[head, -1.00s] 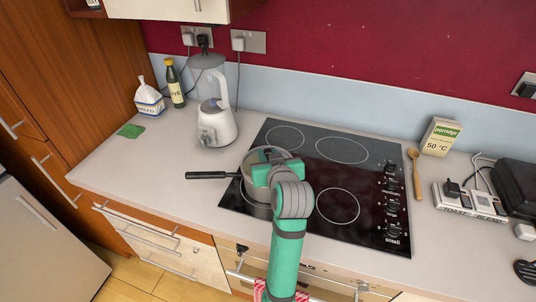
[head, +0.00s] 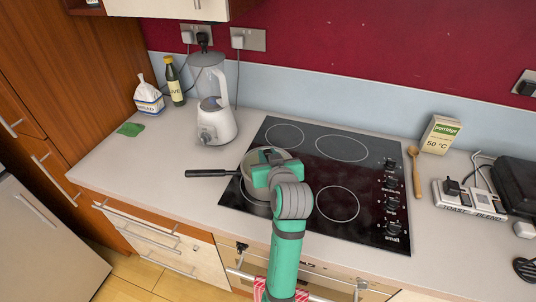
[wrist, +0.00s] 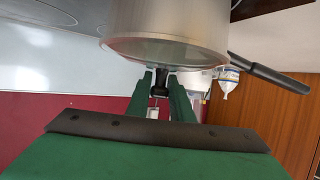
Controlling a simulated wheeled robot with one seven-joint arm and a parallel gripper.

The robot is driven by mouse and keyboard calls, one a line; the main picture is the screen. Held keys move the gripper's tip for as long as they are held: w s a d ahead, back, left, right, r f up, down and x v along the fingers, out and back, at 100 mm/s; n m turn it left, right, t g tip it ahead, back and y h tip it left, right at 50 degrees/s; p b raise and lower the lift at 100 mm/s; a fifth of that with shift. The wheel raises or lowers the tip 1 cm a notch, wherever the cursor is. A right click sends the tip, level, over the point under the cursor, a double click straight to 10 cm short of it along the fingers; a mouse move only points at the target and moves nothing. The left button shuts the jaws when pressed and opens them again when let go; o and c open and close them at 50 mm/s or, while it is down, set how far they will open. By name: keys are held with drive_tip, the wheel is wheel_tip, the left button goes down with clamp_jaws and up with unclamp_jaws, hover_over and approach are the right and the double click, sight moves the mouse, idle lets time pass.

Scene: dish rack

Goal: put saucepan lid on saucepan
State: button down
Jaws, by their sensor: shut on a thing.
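The saucepan (head: 254,191) stands on the front-left of the black hob, its dark handle (head: 207,173) pointing left. In the wrist view the metal saucepan (wrist: 165,22) is at the top, with its handle (wrist: 270,73) to the right. The glass saucepan lid (wrist: 165,52) lies across the saucepan's mouth; whether it is fully seated I cannot tell. My gripper (wrist: 160,88) is shut on the lid's dark knob (wrist: 160,78). In the head view my gripper (head: 266,158) is over the saucepan and hides most of the lid.
The hob (head: 338,182) has free room to the right of the saucepan. A blender (head: 214,115), an olive oil bottle (head: 175,82) and a bread bag (head: 148,97) stand at the back left. A wooden spoon (head: 416,172) and a porridge box (head: 440,135) are to the right.

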drive_tip(key=shift+f, duration=0.1)
drive_tip(key=c, duration=1.5)
unclamp_jaws()
drive_tip(key=v, duration=1.1)
drive_tip(key=shift+w, duration=0.1)
